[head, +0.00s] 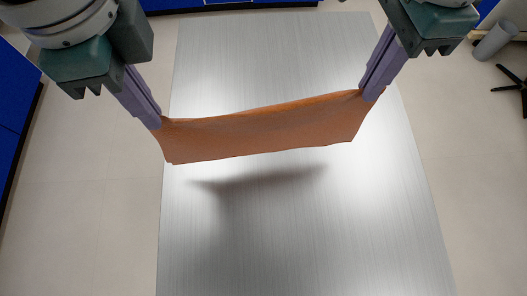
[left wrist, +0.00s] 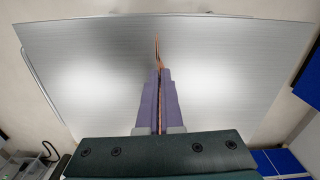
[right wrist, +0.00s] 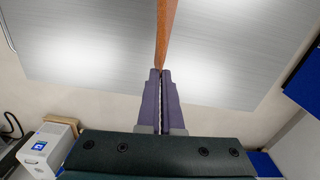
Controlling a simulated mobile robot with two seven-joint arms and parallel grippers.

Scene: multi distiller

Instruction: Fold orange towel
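The orange towel (head: 262,128) hangs in the air above the metal table, stretched between my two grippers in the head view. My left gripper (head: 157,122) is shut on its upper left corner, and my right gripper (head: 370,94) is shut on its upper right corner. The right end is a little higher in the picture. In the left wrist view the towel (left wrist: 157,48) shows as a thin edge running out from the closed fingers (left wrist: 160,70). In the right wrist view the towel (right wrist: 165,30) runs out from the closed fingers (right wrist: 161,72).
The brushed metal table (head: 300,240) is bare below the towel, with only the towel's shadow on it. A grey cylinder (head: 494,42) lies on the floor at the right. In the right wrist view a white box-shaped device (right wrist: 47,148) stands at lower left.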

